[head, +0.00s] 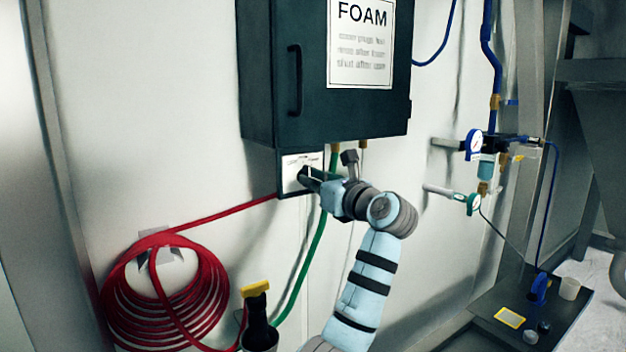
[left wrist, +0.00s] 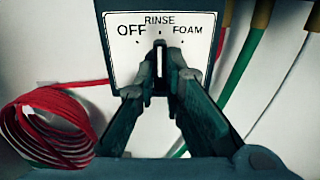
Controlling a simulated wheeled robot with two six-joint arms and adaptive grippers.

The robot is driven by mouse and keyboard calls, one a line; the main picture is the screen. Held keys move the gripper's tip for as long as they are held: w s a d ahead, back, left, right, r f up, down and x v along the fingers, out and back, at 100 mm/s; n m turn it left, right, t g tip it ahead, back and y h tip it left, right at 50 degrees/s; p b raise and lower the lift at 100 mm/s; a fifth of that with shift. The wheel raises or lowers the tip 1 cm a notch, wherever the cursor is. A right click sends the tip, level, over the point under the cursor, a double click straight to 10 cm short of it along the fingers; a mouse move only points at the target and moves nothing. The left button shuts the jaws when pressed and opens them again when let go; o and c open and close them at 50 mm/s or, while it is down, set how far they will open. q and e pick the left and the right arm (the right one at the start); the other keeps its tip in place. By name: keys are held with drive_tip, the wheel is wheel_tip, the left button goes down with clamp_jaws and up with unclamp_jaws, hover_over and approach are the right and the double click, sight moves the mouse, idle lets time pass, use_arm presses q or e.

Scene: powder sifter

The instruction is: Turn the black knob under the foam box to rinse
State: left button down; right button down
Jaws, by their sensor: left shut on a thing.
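The dark foam box (head: 287,115) hangs on the wall, with a white FOAM sign on its front. Below it is a white dial plate (head: 291,160), marked OFF, RINSE and FOAM in the left wrist view (left wrist: 125,70). My left gripper (head: 306,174) is at the plate, its fingers (left wrist: 160,75) closed around the black knob (left wrist: 160,59). A pale line on the knob stands about upright, toward the RINSE mark at the top. The fingers hide the knob's sides. My right gripper is not in view.
A coiled red hose (head: 163,308) hangs at the lower left and runs up to the plate. A green hose (head: 306,262) hangs below the box. A yellow-and-black nozzle (head: 256,305) stands low in front. Gauges and pipes (head: 473,145) are on the right.

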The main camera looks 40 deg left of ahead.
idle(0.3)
use_arm(q)
drive_tip(key=c, duration=1.7)
unclamp_jaws()
drive_tip(key=v, duration=1.2)
